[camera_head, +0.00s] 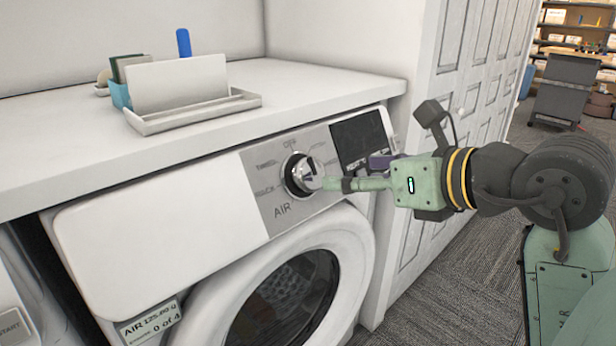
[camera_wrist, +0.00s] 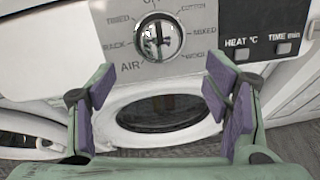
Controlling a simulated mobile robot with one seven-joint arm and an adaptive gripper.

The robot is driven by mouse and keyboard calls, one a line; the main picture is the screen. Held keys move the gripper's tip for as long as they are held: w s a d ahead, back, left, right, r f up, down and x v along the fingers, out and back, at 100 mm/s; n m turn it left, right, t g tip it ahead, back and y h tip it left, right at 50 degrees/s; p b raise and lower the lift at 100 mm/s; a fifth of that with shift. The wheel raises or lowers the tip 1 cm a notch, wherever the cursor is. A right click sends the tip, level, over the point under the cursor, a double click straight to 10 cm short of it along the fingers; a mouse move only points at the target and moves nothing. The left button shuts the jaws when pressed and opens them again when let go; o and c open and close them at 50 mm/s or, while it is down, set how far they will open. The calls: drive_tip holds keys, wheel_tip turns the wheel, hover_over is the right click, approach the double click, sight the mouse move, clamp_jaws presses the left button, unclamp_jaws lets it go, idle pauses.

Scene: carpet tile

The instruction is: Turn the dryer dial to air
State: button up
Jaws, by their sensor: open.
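The dryer (camera_head: 170,225) is white with a grey control panel. Its round silver dial (camera_head: 299,174) has a dark ring, and it also shows in the wrist view (camera_wrist: 158,38). Labels surround the dial; AIR (camera_wrist: 130,66) stands at its lower left. My gripper (camera_head: 350,172) comes from the right with its fingers near the dial. In the wrist view the purple-padded fingers (camera_wrist: 165,100) are wide apart and nothing is between them. The dial lies ahead of them, centred between the two. I cannot tell which label the dial points to.
A dark display (camera_head: 362,140) sits right of the dial. The round door (camera_head: 285,290) is below. The counter (camera_head: 330,90) above overhangs slightly and holds a tray (camera_head: 195,112) with upright items. White panelled doors (camera_head: 455,110) stand to the right.

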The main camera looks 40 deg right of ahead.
sight(315, 176)
drive_tip(key=p+x, duration=0.1)
drive_tip(key=x, duration=0.9)
drive_tip(key=shift+w+f, duration=0.15)
drive_tip(key=shift+w, duration=0.15)
drive_tip(key=shift+c, duration=0.3)
drive_tip(key=c, duration=1.1)
